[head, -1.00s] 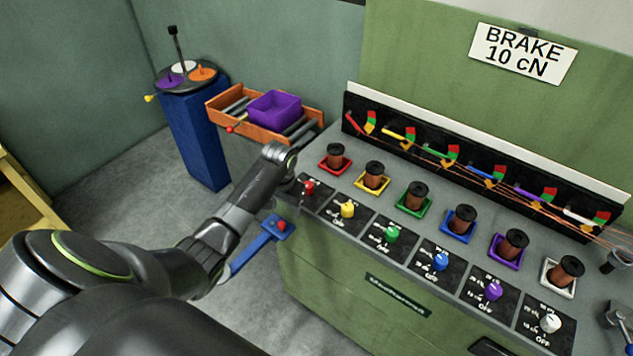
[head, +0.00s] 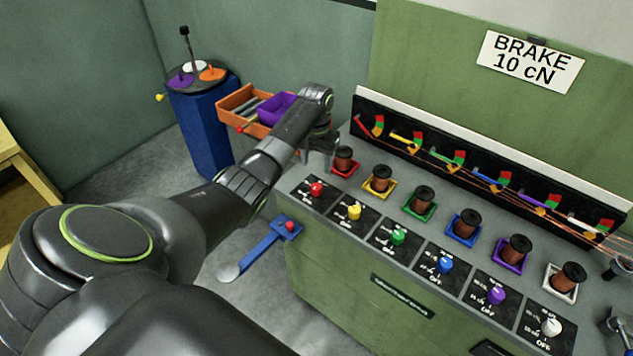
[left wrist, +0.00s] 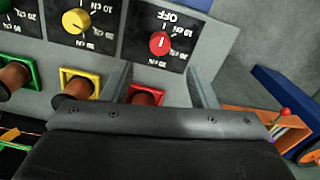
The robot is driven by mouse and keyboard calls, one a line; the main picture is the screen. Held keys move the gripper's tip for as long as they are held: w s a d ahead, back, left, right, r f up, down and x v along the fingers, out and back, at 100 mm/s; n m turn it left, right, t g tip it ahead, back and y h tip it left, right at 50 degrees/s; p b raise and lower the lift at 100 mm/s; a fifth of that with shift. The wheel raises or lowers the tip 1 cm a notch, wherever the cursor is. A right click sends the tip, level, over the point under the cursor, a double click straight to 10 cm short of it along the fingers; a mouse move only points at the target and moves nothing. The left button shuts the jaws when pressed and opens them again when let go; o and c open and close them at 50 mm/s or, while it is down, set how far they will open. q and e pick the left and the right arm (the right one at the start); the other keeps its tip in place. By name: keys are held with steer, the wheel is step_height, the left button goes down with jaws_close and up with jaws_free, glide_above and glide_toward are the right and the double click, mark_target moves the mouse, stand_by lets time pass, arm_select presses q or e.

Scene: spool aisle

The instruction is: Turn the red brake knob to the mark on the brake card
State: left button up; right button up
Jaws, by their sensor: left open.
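The red brake knob (head: 316,189) sits on the leftmost black dial plate of the bench. In the left wrist view the red knob (left wrist: 160,43) has a white pointer line and stands near the printed OFF; its exact setting is too small to tell. The brake card (head: 529,62) on the green wall reads "BRAKE 10 cN". My left gripper (head: 320,152) is open and empty, above the bench's left end, behind the red knob and beside the red-tray spool (head: 344,160). Its fingers (left wrist: 158,88) show on either side of that spool in the wrist view. My right gripper is not in view.
Yellow (head: 354,211), green (head: 398,237), blue, purple and white knobs continue the row. Spools in coloured trays stand behind them, with a black gauge panel (head: 490,168) and thin wires beyond. An orange tray (head: 237,97) holds a purple bin. A blue lever (head: 262,248) juts out left.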

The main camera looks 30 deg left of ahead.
mark_target(316, 186)
arm_select(q)
step_height(316, 186, down, 10)
steer(key=shift+r, duration=0.2)
stand_by(0.3)
steer(key=c, duration=1)
